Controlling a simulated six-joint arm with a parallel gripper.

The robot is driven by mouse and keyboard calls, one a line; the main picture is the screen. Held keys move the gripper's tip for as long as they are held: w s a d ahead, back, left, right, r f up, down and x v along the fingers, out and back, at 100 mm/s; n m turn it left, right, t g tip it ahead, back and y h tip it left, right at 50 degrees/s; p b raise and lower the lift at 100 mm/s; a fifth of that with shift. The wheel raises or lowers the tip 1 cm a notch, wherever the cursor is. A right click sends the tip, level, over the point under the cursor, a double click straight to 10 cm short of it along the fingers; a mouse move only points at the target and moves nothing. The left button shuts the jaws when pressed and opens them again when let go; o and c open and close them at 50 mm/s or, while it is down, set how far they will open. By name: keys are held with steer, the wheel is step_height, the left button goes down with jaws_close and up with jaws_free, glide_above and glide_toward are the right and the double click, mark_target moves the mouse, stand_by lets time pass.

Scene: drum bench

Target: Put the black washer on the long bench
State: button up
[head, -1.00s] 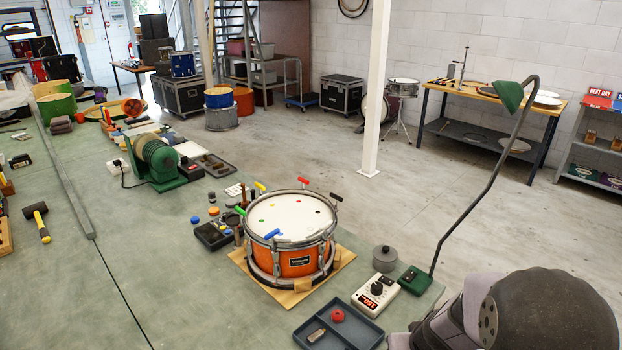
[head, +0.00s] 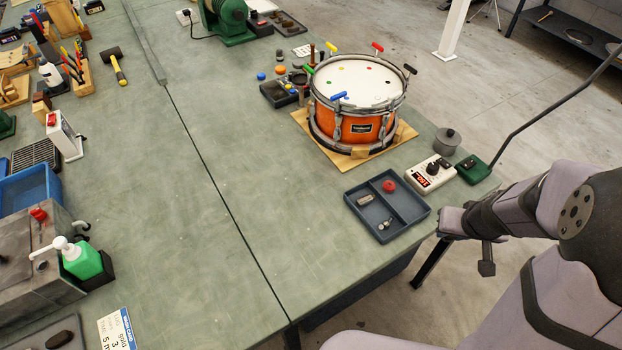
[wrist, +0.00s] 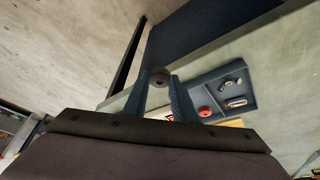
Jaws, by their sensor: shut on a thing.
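My gripper (wrist: 160,80) shows in the wrist view, with its two fingers shut on a small dark round piece with a hole, which looks like the black washer (wrist: 159,75). The washer is held at the fingertips, clear of the bench edge and over the floor side as seen there. In the head view my arm is at the right, off the bench's near right corner; I cannot make out the washer there. The long bench (head: 330,235) has a grey-green top with a dark seam running along it.
A blue-grey two-part tray (head: 415,218) near the right edge holds a red knob and small metal parts. The bench's middle is clear.

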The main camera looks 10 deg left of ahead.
mark_target(449, 237)
step_height(449, 237, up, 11)
steer(key=w+a+r+n+y, duration=0.1)
steer(key=w+a+n, duration=0.2)
steer(key=w+a, duration=0.5)
steer(key=w+a+r+n+y, duration=0.1)
steer(key=w+a+r+n, duration=0.3)
steer(key=a, duration=0.7)
steer(key=w+a+f+n+g+y, duration=0.1)
steer(key=a+n, duration=0.1)
steer(key=a, duration=0.6)
steer(key=w+a+f+n+g, duration=0.1)
steer(key=a, duration=0.7)
steer(key=s+a+f+n+g, duration=0.1)
steer(key=s+a+n, duration=0.3)
steer(key=a, duration=0.5)
steer(key=s+a+f+n+g+y, duration=0.1)
steer(key=s+a, duration=0.6)
steer(key=a, duration=0.3)
steer(key=s+a+f+n+g, duration=0.1)
steer(key=s+a+n, duration=0.3)
steer(key=a, duration=0.5)
steer(key=shift+m+y, duration=0.3)
steer(key=shift+m, duration=0.3)
steer(key=f, duration=0.1)
steer(key=s+f, duration=0.1)
steer(key=f, duration=0.3)
steer(key=shift+s+a+f, duration=0.2)
steer(key=shift+s+a, duration=0.1)
steer(key=shift+f, duration=0.1)
